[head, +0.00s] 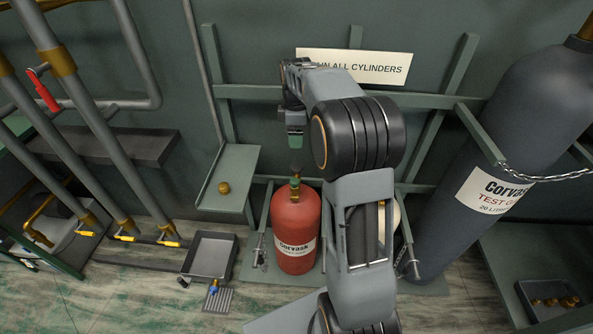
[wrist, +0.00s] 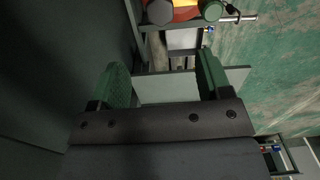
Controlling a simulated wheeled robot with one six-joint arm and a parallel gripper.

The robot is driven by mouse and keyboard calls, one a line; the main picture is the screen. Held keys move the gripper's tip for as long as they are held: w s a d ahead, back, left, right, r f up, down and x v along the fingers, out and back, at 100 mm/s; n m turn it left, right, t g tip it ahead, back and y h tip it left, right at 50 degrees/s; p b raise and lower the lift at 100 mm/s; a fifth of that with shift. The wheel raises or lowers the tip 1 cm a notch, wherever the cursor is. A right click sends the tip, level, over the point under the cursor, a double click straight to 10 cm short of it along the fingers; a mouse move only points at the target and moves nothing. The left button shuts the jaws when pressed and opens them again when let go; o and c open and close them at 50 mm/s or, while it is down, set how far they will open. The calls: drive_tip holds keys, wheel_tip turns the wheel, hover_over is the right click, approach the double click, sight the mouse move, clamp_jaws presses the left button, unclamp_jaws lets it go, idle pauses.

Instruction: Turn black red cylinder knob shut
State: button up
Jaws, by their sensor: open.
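The red cylinder (head: 296,222) stands upright on the floor rack, with a Corvask label on its front. Its valve has a green and brass body, and a small black knob (head: 296,169) sits on top. My gripper (head: 295,132) is above the knob, apart from it, with its green fingers pointing down. In the wrist view my gripper (wrist: 161,80) is open, with nothing between the fingers. Red, dark grey and green parts show cut off at the top edge of that view; I cannot tell surely which is the knob.
A large grey cylinder (head: 505,150) leans at right behind a chain (head: 545,177). A tray (head: 210,256) lies on the floor. Pipes (head: 85,115) run at left. The wall sign (head: 385,68) is behind my arm.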

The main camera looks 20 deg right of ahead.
sight(296, 166)
wheel_tip(296, 166, down, 12)
drive_tip(key=b, duration=0.4)
drive_tip(key=shift+f+b, duration=0.25)
drive_tip(key=shift+b, duration=0.1)
drive_tip(key=shift+s, duration=0.1)
drive_tip(key=c, duration=0.9)
